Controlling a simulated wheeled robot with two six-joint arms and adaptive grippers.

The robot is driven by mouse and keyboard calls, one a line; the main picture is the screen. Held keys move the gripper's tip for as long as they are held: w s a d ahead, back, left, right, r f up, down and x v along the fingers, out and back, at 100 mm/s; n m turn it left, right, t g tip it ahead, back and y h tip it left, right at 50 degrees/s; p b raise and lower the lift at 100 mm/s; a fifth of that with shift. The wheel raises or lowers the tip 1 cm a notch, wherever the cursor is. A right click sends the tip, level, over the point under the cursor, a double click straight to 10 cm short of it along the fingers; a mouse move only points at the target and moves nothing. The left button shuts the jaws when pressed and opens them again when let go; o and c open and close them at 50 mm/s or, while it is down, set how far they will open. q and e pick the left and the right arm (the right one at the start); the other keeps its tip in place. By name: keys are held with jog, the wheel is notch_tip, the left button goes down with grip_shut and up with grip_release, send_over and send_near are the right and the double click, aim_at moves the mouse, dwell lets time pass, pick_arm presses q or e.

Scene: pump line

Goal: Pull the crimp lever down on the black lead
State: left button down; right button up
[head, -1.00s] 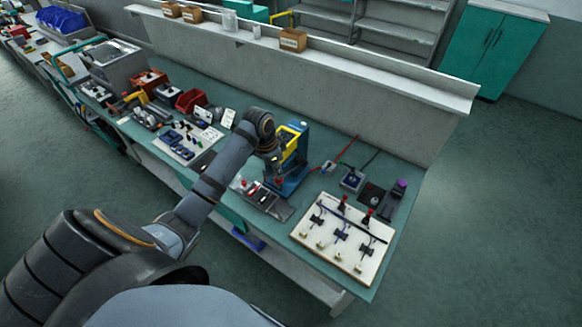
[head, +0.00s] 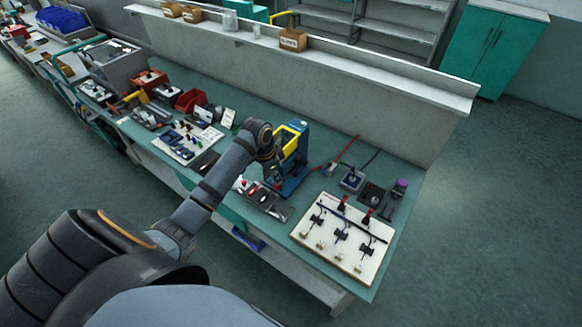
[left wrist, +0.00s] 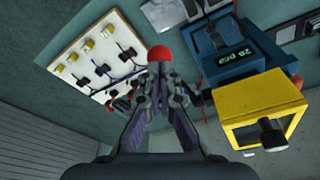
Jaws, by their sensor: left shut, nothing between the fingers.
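My left gripper (left wrist: 160,76) is shut and empty in the left wrist view. A red ball knob (left wrist: 160,53) shows right at its fingertips; whether they touch it cannot be told, and what the knob sits on is hidden. In the head view my left arm reaches over the bench to the blue press with a yellow guard (head: 291,143), and the gripper is mostly hidden there. A white board (head: 326,254) with black clips and red-topped levers (head: 368,214) lies to the right. A black lead (head: 372,158) runs at the back of the bench. My right gripper is out of view.
The yellow guard (left wrist: 260,97) and the blue body with a green display (left wrist: 228,60) stand close right of the gripper in the left wrist view. A dark tray (head: 268,203) with small parts lies at the front edge. A wall ledge (head: 380,72) runs behind the bench.

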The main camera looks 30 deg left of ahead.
aim_at(275, 186)
pick_arm(q)
jog(key=shift+s+f, duration=0.1)
jog(key=shift+f, duration=0.4)
jog(key=shift+s+f+b, duration=0.2)
jog(key=shift+f+b, duration=0.1)
jog(key=shift+f, duration=0.65)
jog(key=shift+b+x, duration=0.35)
jog(key=shift+x, duration=0.65)
jog(key=shift+s+a+f, duration=0.1)
jog(key=shift+s+f, duration=0.05)
jog(key=shift+s, duration=0.05)
